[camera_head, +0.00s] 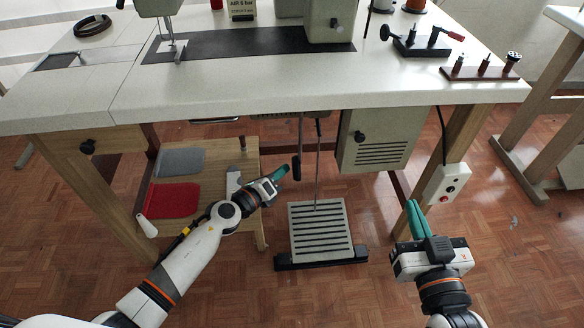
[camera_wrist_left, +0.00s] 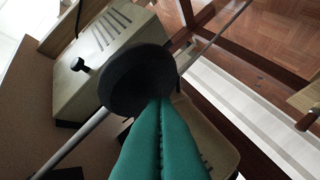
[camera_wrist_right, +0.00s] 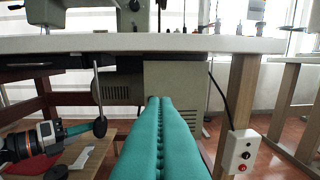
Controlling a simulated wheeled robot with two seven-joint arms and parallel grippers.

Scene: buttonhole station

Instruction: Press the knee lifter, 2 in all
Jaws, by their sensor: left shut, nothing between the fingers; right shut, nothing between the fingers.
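The knee lifter's round black pad (camera_head: 297,168) hangs on a thin rod under the table, above and left of the slotted foot pedal. In the left wrist view the pad (camera_wrist_left: 135,80) is large, right at the fingertips. It also shows in the right wrist view (camera_wrist_right: 99,127). My left gripper (camera_head: 285,169), green-fingered, is shut and empty, its tips just left of the pad; I cannot tell whether they touch. My right gripper (camera_head: 415,208) is shut and empty, well to the right, in front of the table.
The slotted pedal (camera_head: 321,232) stands on the floor, with a vertical rod above it. A vented box (camera_head: 377,138) hangs under the tabletop. A switch box (camera_head: 446,183) is on the right leg. A low wooden shelf (camera_head: 215,155) holds red and grey pieces.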

